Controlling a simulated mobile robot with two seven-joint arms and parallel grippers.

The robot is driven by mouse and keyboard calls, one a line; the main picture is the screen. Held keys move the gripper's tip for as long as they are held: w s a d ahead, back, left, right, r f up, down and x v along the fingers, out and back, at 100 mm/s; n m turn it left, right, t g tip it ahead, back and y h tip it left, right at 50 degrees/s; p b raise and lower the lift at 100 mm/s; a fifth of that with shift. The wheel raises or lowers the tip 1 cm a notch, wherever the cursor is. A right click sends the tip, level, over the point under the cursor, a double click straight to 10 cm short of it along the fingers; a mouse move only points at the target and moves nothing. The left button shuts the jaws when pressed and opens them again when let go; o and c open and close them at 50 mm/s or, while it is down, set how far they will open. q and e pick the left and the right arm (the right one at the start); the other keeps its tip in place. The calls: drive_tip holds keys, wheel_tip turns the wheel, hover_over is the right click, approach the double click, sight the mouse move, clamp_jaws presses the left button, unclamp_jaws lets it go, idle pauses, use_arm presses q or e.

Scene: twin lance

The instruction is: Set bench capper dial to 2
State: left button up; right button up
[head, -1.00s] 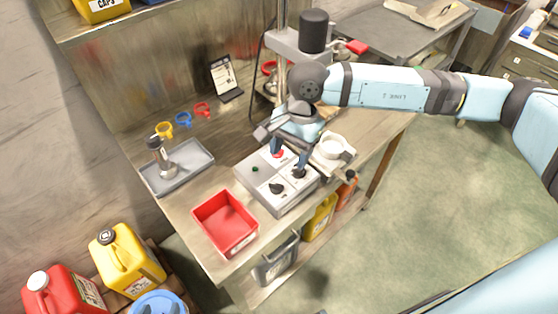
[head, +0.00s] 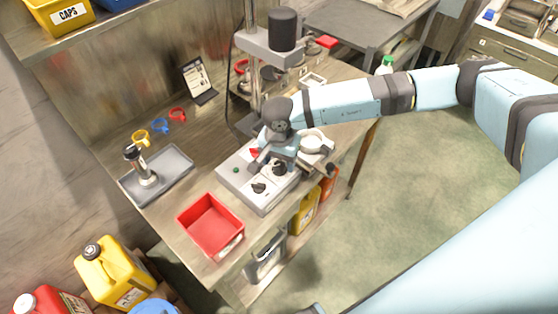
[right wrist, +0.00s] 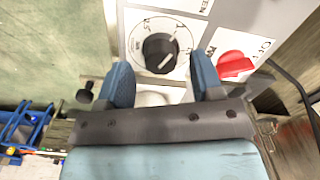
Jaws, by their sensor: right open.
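The bench capper's grey control box (head: 262,202) sits on the bench below the capper column (head: 255,85). Its panel has a front black knob (head: 258,188), a second black knob (head: 279,168) nearer my gripper, and a red knob (head: 254,151). My right gripper (head: 270,162) is open over the panel's far side. In the right wrist view, a black dial (right wrist: 159,52) with a white mark sits on a round printed scale, ahead of and between the open fingertips (right wrist: 161,72). The scale numbers are too blurred to read. The red knob (right wrist: 236,65) lies beside the right finger. My left gripper is not visible.
A red bin (head: 211,225) stands left of the box, with a grey tray (head: 180,160) behind it. A white ring holder (head: 315,142) is close right of my gripper.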

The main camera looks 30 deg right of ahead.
drive_tip(key=shift+f, duration=0.75)
drive_tip(key=c, duration=0.9)
